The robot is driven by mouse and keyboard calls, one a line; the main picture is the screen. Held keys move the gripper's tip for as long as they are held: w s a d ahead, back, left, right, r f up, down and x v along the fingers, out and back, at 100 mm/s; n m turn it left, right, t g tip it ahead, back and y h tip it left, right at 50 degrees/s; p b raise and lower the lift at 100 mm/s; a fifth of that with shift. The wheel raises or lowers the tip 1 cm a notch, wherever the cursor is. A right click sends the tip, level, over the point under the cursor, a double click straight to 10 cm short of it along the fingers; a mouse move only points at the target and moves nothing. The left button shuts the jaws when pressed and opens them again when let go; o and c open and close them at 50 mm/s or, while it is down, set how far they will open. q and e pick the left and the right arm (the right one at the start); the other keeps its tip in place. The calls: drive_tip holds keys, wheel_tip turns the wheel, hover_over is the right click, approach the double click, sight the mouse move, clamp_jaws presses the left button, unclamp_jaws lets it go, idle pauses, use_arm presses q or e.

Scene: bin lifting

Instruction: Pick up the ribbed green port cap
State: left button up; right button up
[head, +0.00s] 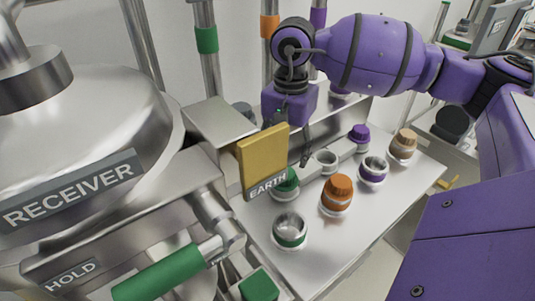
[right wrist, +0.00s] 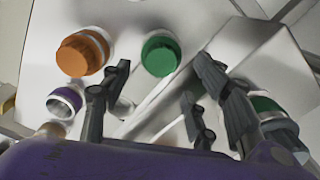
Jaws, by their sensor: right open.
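The ribbed green port cap (head: 289,181) sits on a port of the white panel in the head view, partly hidden behind the yellow EARTH plate. In the right wrist view the green cap (right wrist: 160,54) is fully visible at the top middle. My right gripper (head: 305,157) hangs above the panel near the cap, fingers pointing down. In the right wrist view the open fingers of the gripper (right wrist: 162,72) lie either side of the cap's line, with nothing held. I cannot tell the exact height gap to the cap. My left gripper is in neither view.
The yellow EARTH plate (head: 263,158) stands close left of the gripper. An orange cap (head: 338,187), a purple cap (head: 358,132), a tan cap (head: 405,138) and open ports share the panel (head: 345,233). The steel receiver (head: 90,135) fills the left.

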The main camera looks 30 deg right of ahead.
sight(287, 173)
drive_tip(key=shift+s+d+f, duration=0.1)
drive_tip(key=shift+s+f, duration=0.15)
drive_tip(key=shift+f, duration=0.75)
drive_tip(key=f, duration=0.3)
drive_tip(key=shift+w+d+f+p, duration=0.25)
drive_tip(key=shift+w+f+p, duration=0.05)
drive_tip(key=shift+f+p, duration=0.1)
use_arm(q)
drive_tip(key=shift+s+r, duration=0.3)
use_arm(e)
drive_tip(key=shift+f, duration=0.4)
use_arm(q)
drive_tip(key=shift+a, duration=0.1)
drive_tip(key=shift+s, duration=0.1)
use_arm(e)
drive_tip(key=c, duration=1.4)
